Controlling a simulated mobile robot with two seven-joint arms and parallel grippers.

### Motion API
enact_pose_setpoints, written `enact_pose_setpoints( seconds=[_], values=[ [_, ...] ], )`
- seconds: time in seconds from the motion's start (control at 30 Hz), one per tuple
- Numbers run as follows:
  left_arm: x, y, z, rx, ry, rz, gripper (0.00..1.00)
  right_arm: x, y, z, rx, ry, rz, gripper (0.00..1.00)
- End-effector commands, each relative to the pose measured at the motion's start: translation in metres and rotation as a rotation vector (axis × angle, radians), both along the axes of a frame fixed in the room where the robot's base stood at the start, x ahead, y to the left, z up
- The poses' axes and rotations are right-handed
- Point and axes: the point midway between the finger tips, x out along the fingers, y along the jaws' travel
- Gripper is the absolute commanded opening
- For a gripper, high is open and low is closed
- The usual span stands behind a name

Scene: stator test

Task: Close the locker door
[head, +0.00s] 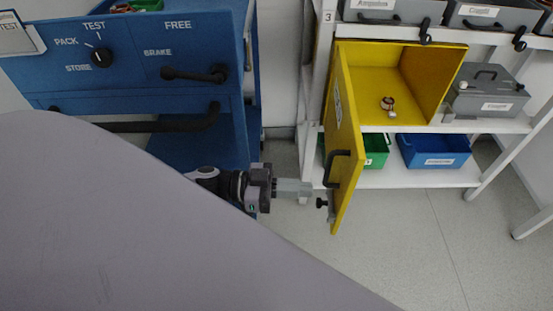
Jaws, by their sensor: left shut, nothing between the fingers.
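The yellow locker (387,68) sits on the white shelf rack with its front open. Its yellow door (346,133) hangs from the left side and stands swung out toward me. The door has a black handle (337,168) and a black knob near its lower edge. A small ring-shaped part (388,105) lies inside the locker. My left gripper (308,188) is shut and empty, with its fingertips close to the left face of the door, below the handle. I cannot tell whether they touch it. My right gripper is not in view.
A blue cabinet (130,62) with a dial and handles stands at the left. Green (376,150) and blue (434,151) bins sit on the lower shelf. A grey case (487,95) stands right of the locker. Floor at the right front is clear.

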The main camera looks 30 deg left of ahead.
Motion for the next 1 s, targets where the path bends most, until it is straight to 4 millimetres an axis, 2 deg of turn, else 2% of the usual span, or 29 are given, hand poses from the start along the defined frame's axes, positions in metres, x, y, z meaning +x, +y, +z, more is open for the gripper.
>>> enact_pose_setpoints(
  seconds=[0.1, 0.33, 1.0],
  values=[
    [0.013, -0.022, 0.001, -0.002, -0.004, 0.001, 0.00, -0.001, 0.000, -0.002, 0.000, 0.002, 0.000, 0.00],
    [0.027, -0.046, 0.000, -0.001, -0.001, 0.001, 0.00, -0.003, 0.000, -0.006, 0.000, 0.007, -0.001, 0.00],
    [0.032, -0.054, 0.000, -0.001, 0.001, 0.010, 0.00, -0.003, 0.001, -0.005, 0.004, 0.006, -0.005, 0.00]
  ],
)
